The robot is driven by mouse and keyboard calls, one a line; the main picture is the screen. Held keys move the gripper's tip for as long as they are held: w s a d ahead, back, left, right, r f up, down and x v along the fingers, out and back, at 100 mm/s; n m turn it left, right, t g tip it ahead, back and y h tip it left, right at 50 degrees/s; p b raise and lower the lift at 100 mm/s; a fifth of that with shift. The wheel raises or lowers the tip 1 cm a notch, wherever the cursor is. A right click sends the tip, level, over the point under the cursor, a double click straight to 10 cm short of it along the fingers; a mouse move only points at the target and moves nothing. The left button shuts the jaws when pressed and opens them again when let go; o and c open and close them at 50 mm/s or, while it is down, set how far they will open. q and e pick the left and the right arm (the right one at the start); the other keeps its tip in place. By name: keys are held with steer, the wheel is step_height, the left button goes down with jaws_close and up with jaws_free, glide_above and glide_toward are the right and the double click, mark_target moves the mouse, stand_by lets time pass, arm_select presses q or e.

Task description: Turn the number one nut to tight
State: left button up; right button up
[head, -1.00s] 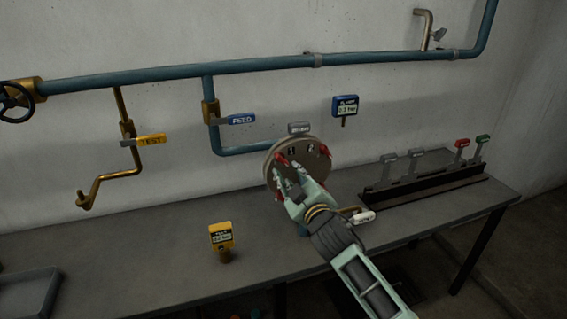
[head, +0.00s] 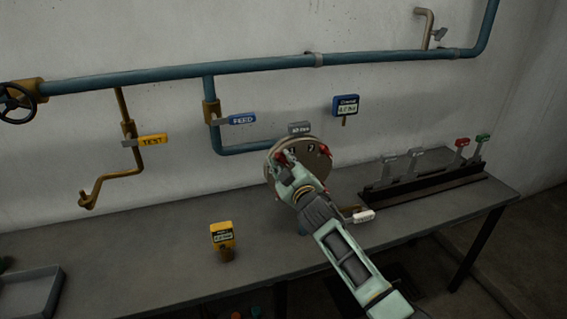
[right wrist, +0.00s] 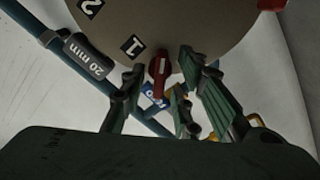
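A round grey-brown disc (head: 313,167) with red nuts on its face stands above the table. In the right wrist view the disc (right wrist: 180,25) bears number plates 1 and 2. The red number one nut (right wrist: 160,80) sits at the rim beside plate 1 (right wrist: 131,47). My right gripper (right wrist: 165,85) is at this nut, its fingers apart on either side of it, with gaps showing. In the head view my right gripper (head: 288,168) covers the disc's left part. Other red nuts show at the upper right (head: 325,150) and lower right of the disc. My left gripper is not in view.
A grey tag (head: 300,128) stands at the disc's top. A white-handled lever (head: 362,216) is just right of my wrist. A rack with several levers (head: 430,180) is at right. Blue pipes run along the wall.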

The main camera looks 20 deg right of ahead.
jaws_close()
steer(key=shift+m, duration=0.4)
steer(key=m, duration=0.2)
steer(key=shift+m, duration=0.4)
steer(key=m, duration=0.3)
steer(key=shift+d+m, duration=0.1)
steer(key=shift+m, duration=0.2)
steer(key=m, duration=0.3)
steer(key=shift+m+p, duration=0.3)
steer(key=shift+p, duration=0.05)
steer(key=shift+d+m, duration=0.1)
steer(key=shift+m, duration=1.7)
